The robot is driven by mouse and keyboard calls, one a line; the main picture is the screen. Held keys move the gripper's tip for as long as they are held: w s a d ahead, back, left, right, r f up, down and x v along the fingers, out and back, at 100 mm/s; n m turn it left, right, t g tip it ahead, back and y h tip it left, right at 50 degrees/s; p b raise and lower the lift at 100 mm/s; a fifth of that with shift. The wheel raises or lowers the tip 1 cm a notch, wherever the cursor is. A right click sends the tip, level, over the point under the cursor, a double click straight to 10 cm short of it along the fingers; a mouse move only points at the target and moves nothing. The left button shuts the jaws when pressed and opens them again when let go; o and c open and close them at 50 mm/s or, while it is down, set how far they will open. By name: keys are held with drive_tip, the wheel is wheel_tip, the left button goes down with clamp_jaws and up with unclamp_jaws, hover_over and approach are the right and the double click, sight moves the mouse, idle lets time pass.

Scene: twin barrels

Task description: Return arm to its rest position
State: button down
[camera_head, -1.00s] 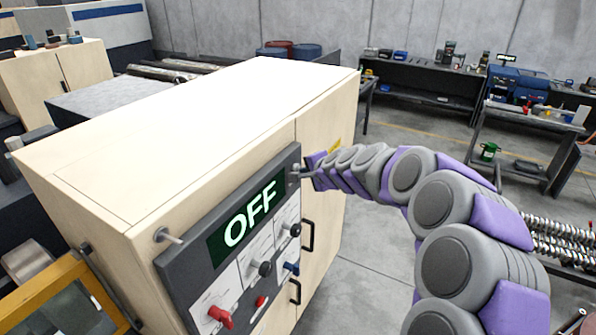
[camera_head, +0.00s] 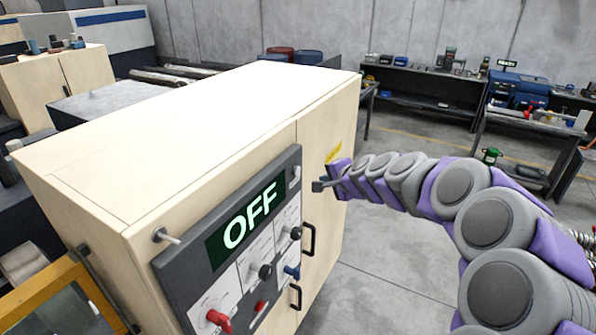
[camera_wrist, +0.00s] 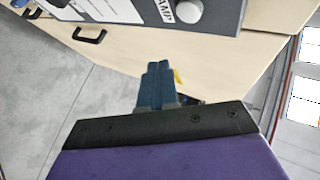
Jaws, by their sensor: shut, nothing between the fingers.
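My gripper (camera_head: 318,186) is at the end of my grey and purple arm, in front of the right door of the wooden cabinet (camera_head: 215,120). In the wrist view my gripper (camera_wrist: 158,70) has its fingers together with nothing between them. A dark control panel (camera_head: 180,275) on the cabinet front carries a display (camera_head: 247,218) reading OFF.
Two black door handles (camera_head: 308,239) stick out of the cabinet front. A yellow-framed box (camera_head: 60,300) stands at the lower left. Workbenches (camera_head: 425,90) with tools line the back wall. The concrete floor (camera_head: 385,265) right of the cabinet is open.

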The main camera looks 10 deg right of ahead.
drive_tip(key=s+a+f+n+g+y+b, duration=0.1)
drive_tip(key=s+a+f+n+g+b, duration=0.3)
drive_tip(key=s, duration=0.6)
drive_tip(key=s+a+f+n+g+b, duration=0.2)
drive_tip(key=s+a+f+n+b, duration=0.2)
drive_tip(key=s+a+f+b, duration=0.45)
drive_tip(key=s+d+f+n+g+h+b, duration=0.1)
drive_tip(key=s+d+f+g+b, duration=0.1)
drive_tip(key=s, duration=0.8)
drive_tip(key=s+d+f+n+g+h+b, duration=0.2)
drive_tip(key=s+d+f, duration=0.3)
drive_tip(key=s, duration=0.6)
drive_tip(key=s+d+f+n+g+h+b, duration=0.1)
drive_tip(key=s+d+f+g+b, duration=0.1)
drive_tip(key=s+f, duration=0.4)
drive_tip(key=s+d+b, duration=0.1)
drive_tip(key=s, duration=0.4)
drive_tip(key=shift+d+f+n+g+h, duration=0.2)
drive_tip(key=shift+f+n+g+h, duration=0.1)
drive_tip(key=shift+f+h, duration=0.1)
drive_tip(key=shift+w, duration=0.1)
